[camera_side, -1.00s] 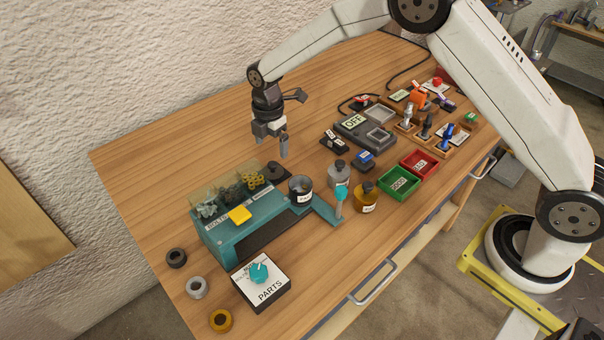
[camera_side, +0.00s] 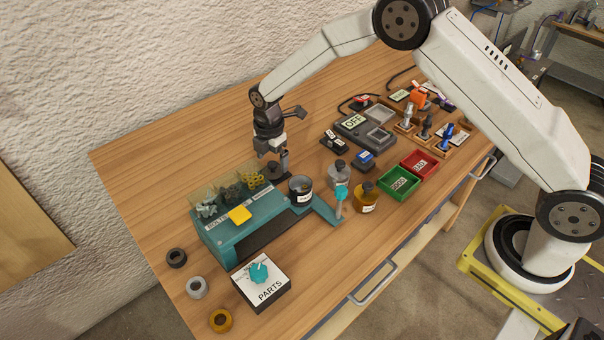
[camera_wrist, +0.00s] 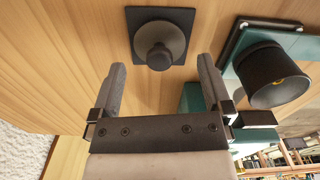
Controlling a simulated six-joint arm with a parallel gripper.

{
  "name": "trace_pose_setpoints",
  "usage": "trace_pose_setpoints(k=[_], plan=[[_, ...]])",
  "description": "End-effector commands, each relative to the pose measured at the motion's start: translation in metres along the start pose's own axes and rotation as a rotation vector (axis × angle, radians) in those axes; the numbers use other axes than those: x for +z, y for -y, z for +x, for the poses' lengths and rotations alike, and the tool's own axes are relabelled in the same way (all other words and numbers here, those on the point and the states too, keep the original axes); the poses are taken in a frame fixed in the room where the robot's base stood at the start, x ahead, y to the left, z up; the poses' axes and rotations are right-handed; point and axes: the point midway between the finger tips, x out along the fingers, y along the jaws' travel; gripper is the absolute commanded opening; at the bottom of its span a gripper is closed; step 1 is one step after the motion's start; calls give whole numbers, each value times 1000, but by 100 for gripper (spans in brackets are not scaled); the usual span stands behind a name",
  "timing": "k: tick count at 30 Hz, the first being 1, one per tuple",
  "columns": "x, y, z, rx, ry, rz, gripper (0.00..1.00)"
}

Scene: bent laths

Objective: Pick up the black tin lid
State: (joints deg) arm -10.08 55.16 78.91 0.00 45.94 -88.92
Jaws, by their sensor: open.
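The black tin lid (camera_wrist: 174,36) is a dark disc with a round knob. It lies on a dark square pad (camera_wrist: 138,14) in the wrist view, knob toward the camera. In the side view the lid (camera_side: 276,174) is beside the far end of the teal sorter and partly hidden by my fingers. My gripper (camera_wrist: 160,64) is open and empty; its fingers are spread on either side of the knob's line, short of it in the picture. In the side view my gripper (camera_side: 273,156) is just above the lid.
The open dark tin (camera_side: 300,189) with a white label stands close to the right of the lid. The teal sorter (camera_side: 222,240) with clear bins of small parts is to the left. Bare wood lies behind the lid.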

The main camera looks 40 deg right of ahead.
Motion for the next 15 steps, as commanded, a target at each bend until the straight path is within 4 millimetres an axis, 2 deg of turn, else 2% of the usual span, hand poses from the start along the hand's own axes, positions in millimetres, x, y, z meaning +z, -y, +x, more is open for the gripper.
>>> trace_pose_setpoints(k=[6,15], plan=[[0,0,25,-1,0,0,100],[0,-1,32,2,0,0,100]])
